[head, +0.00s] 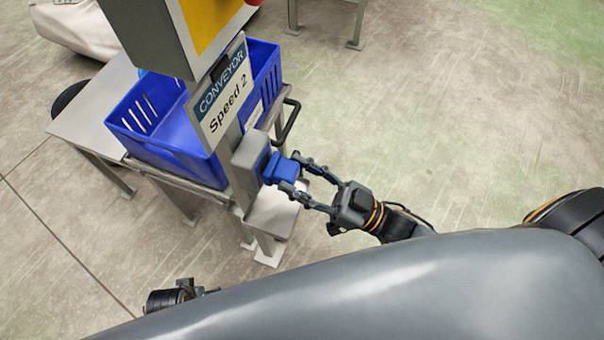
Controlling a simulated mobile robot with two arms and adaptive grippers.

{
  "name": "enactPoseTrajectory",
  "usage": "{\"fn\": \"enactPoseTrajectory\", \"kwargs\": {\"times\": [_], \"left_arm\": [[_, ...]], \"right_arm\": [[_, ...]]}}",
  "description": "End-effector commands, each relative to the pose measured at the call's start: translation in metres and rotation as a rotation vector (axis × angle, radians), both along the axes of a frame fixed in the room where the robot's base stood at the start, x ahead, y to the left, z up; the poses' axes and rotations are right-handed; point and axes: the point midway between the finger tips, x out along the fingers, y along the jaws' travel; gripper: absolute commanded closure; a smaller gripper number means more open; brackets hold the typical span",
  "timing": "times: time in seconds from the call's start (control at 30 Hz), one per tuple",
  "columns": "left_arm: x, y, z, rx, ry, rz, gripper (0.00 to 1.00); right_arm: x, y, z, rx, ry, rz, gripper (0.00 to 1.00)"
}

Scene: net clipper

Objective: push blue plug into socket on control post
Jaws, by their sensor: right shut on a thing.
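The control post (238,172) stands left of centre in the head view, with a sign reading "CONVEYOR Speed 2" on it. A grey socket box (250,152) with a blue face is mounted on the post's right side. The blue plug (284,169) is at the socket's face; I cannot tell how deep it sits. My right gripper (293,174) is shut on the blue plug, reaching in from the right with a finger on either side. Of my left arm only a dark part shows at the bottom left; its gripper fingers are not visible.
A blue crate (163,148) stands on a metal table (85,122) behind the post. A yellow and grey control box (170,35) tops the post. A black handle (288,122) is close above my right gripper. The floor on the right is clear.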

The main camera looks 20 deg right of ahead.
Motion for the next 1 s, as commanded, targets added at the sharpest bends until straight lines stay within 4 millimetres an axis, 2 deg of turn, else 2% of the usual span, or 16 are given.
{"fn": "enactPoseTrajectory", "kwargs": {"times": [0.33, 0.37, 0.47, 0.5, 1.0], "left_arm": [[0.0001, -0.0001, -0.001, 0.0, -0.002, 0.0, 0.27], [-0.0001, -0.0001, -0.0014, 0.0, -0.001, 0.0, 0.27], [-0.0005, 0.0, -0.0021, 0.0, 0.001, 0.0, 0.27], [-0.0006, 0.0001, -0.0022, 0.0, 0.001, 0.0, 0.27], [0.0003, 0.0002, -0.0019, 0.0, 0.001, 0.001, 0.27]], "right_arm": [[0.0047, 0.0058, 0.0006, 0.002, -0.001, 0.0, 0.9], [0.0046, 0.0057, 0.0004, 0.002, -0.001, 0.0, 0.53], [0.0045, 0.0055, 0.0004, 0.002, -0.001, 0.0, 0.33], [0.0043, 0.0055, 0.0003, 0.001, -0.001, 0.0, 0.31], [0.0018, 0.0023, -0.0026, -0.002, 0.003, 0.0, 0.31]]}}
